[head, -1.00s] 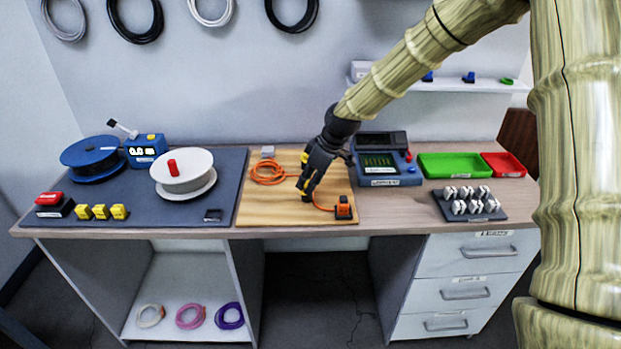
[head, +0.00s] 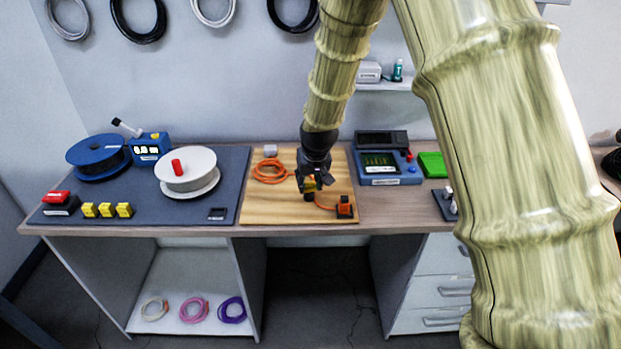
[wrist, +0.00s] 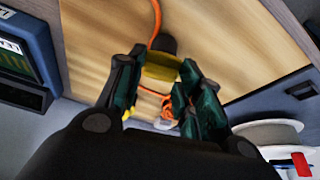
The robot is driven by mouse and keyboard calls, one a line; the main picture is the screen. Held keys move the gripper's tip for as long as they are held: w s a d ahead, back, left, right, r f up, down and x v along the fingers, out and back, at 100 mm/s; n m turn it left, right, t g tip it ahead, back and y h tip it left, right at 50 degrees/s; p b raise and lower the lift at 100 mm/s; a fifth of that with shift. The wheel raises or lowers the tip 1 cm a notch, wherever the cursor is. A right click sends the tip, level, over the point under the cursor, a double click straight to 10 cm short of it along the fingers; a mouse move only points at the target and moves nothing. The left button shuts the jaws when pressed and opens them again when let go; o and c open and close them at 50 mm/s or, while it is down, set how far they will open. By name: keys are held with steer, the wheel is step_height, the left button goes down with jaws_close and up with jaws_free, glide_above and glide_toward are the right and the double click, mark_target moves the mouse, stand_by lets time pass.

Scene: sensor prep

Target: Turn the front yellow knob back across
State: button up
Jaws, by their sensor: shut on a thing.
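The front yellow knob (head: 309,186) sits on a small black base on the wooden board (head: 270,214), with an orange cable running from it. My gripper (head: 312,183) comes down on it from above and is shut on the knob. In the wrist view the yellow knob (wrist: 160,72) lies between the two fingers of my gripper (wrist: 160,88). The fingers partly cover its ends, so its exact angle is hard to tell. A second yellow knob farther back is not visible now, hidden by my gripper and wrist.
An orange connector block (head: 344,206) stands right of the knob, and an orange cable coil (head: 268,172) lies behind left. A blue tester (head: 388,172) stands right of the board. A white spool (head: 187,172) stands left. The board's front left is bare.

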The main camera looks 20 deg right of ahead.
steer(key=shift+w+r+m+h+p, duration=0.15)
steer(key=shift+m+h+p, duration=0.3)
steer(key=shift+m, duration=0.75)
steer(key=o, duration=1)
steer(key=shift+a, duration=0.1)
steer(key=shift+v, duration=5.95)
steer(key=shift+a, duration=0.1)
